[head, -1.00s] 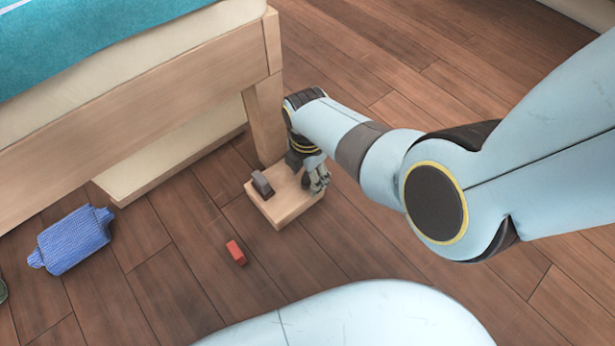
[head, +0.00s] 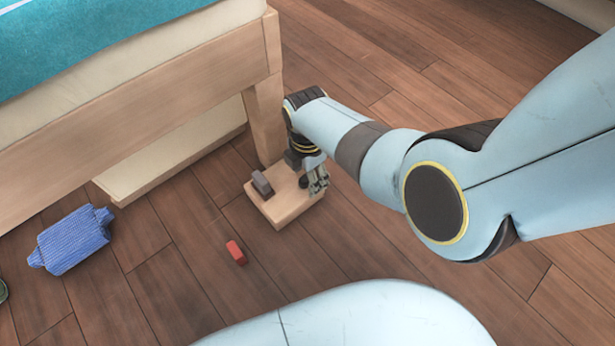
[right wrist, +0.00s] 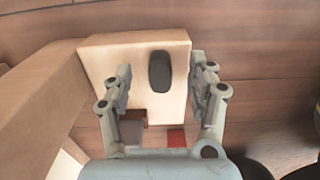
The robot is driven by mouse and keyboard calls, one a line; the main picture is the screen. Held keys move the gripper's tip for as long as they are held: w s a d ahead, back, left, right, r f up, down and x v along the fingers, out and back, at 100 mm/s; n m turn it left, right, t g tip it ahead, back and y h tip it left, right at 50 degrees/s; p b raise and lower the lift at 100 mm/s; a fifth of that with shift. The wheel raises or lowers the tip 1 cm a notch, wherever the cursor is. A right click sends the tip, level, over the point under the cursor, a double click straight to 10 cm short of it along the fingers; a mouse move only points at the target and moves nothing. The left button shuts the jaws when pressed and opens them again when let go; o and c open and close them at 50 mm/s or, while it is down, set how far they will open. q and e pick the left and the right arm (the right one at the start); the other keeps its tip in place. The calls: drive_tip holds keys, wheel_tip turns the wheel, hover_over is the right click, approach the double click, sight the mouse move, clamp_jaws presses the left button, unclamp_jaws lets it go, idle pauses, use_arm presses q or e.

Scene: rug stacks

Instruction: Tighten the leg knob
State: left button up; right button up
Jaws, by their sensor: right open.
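A dark oval knob (right wrist: 159,72) sits on a pale wooden block (right wrist: 135,57) in the right wrist view. In the head view the block (head: 281,217) lies on the floor at the foot of the bed leg (head: 265,120), and the knob (head: 304,182) is partly hidden by my gripper. My right gripper (head: 314,178) is above the block. In the right wrist view its open fingers (right wrist: 161,82) stand on both sides of the knob, apart from it. Whether the fingertips are down at knob height I cannot tell. My left gripper is out of view.
A grey-brown piece (head: 262,184) stands on the block's left part. A small red block (head: 236,252) and a blue rolled cloth (head: 71,241) lie on the plank floor. The bed frame (head: 150,115) rises behind. Floor right of the block is clear.

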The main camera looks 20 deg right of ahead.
drive_tip(key=o, duration=0.6)
drive_tip(key=shift+c, duration=0.2)
